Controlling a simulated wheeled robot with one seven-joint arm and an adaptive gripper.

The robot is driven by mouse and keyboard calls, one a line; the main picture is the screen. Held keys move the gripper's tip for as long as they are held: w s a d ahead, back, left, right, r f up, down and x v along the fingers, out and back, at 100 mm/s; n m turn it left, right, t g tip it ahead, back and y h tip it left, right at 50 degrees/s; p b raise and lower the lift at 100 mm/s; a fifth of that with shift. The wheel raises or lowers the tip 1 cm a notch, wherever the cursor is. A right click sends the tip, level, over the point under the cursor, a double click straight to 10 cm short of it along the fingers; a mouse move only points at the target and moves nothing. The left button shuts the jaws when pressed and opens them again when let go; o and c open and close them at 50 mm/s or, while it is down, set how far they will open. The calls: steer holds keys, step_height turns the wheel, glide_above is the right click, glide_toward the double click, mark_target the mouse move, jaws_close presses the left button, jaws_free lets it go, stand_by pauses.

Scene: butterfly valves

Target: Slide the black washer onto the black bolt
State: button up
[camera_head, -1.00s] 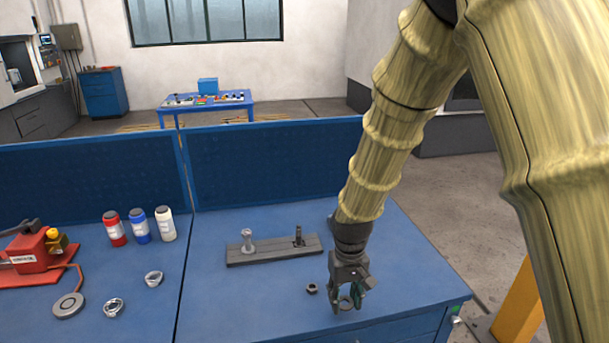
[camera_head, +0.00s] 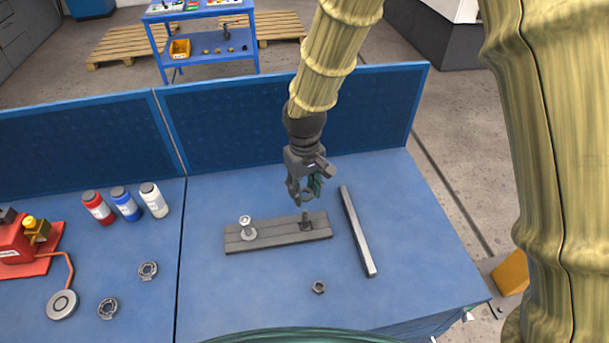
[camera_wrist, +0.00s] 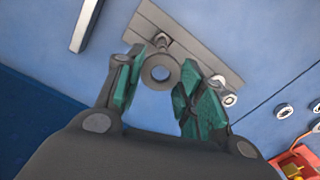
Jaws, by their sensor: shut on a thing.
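My gripper (camera_head: 305,193) is shut on the black washer (camera_wrist: 160,71), a dark flat ring held between the green finger pads in the wrist view. The black bolt (camera_head: 306,222) stands upright at the right end of a dark grey base plate (camera_head: 275,236). My gripper and washer are just above and slightly behind the bolt in the head view. In the wrist view the bolt (camera_wrist: 161,40) shows just beyond the washer's rim, not through its hole. The washer looks apart from the bolt, though the exact height gap is unclear.
A silver bolt (camera_head: 247,230) stands at the plate's left end. A grey bar (camera_head: 358,232) lies to the right, and a dark nut (camera_head: 319,287) lies in front. Several bottles, metal rings and a red device are at left. A blue panel (camera_head: 290,115) rises behind.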

mark_target(305, 210)
steer(key=shift+s+f+b, duration=0.2)
steer(key=shift+s+b, duration=0.15)
steer(key=shift+s, duration=0.1)
steer(key=shift+w+f+b, duration=0.25)
steer(key=shift+f+b, duration=0.1)
steer(key=shift+f, duration=0.25)
steer(key=shift+w+f+b, duration=0.2)
steer(key=shift+f+b, duration=0.15)
steer(key=shift+f, duration=0.25)
steer(key=shift+s+f+b, duration=0.3)
steer(key=shift+f+b, duration=0.3)
steer(key=shift+f, duration=0.05)
steer(key=shift+w+f, duration=0.15)
steer(key=shift+f, duration=0.4)
steer(key=shift+s+d, duration=0.1)
steer(key=shift+s, duration=0.1)
steer(key=shift+f, duration=0.8)
stand_by(0.9)
steer(key=o, duration=1.1)
